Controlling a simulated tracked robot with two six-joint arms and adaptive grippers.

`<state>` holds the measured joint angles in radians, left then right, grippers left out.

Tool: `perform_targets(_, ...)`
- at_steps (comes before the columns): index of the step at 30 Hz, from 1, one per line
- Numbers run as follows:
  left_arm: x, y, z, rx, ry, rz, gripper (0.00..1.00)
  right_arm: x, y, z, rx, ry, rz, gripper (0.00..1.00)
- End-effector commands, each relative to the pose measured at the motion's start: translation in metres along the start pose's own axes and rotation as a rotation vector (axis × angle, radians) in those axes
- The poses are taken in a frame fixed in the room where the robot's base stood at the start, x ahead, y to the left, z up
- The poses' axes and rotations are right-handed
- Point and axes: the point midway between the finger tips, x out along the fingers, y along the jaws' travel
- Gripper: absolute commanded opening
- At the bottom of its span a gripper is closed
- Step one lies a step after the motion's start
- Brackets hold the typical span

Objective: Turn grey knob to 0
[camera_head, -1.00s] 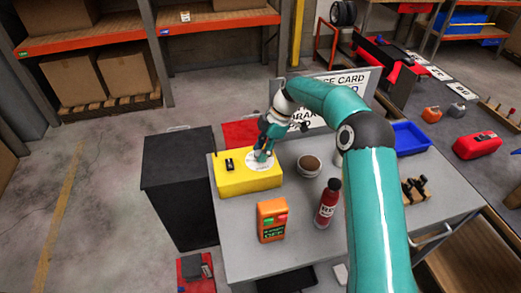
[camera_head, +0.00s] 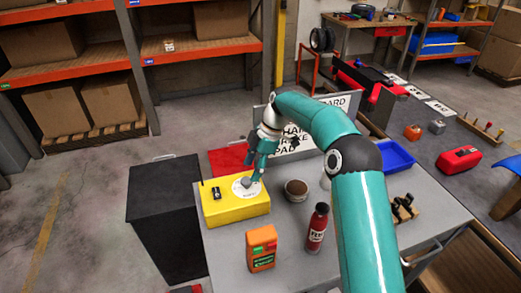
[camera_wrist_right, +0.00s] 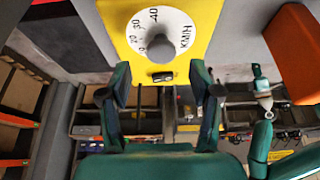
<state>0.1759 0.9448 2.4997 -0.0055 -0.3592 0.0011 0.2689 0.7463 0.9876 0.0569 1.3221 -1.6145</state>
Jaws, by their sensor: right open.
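The grey knob (camera_head: 245,182) sits on a round white dial (camera_head: 238,190) on top of the yellow box (camera_head: 222,212). In the right wrist view the grey knob (camera_wrist_right: 160,48) sits at the dial's lower edge. My right gripper (camera_head: 256,175) is above the dial, next to the knob. In the wrist view its two fingers (camera_wrist_right: 160,90) are apart, with nothing between them. At that view's right, a part of what looks like my left arm shows, its gripper (camera_wrist_right: 257,71) small and unclear.
A black switch (camera_head: 216,193) is on the box beside the dial. A sign (camera_head: 300,135) stands behind.

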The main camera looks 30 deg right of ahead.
Motion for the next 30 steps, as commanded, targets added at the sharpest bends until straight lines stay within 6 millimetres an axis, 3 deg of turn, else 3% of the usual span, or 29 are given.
perform_targets(6, 0.0, 0.0, 0.0, 0.0, 0.0, 0.0, 0.0, -0.048, 0.002, 0.001, 0.001, -0.001, 0.006, 0.63)
perform_targets(12, 0.0, 0.0, 0.0, 0.0, 0.0, 0.0, 0.0, -0.071, 0.002, 0.001, 0.001, -0.001, 0.003, 0.63)
perform_targets(30, 0.001, 0.0, 0.0, 0.0, 0.0, 0.0, 0.0, -0.081, 0.001, 0.001, 0.001, -0.001, 0.001, 0.63)
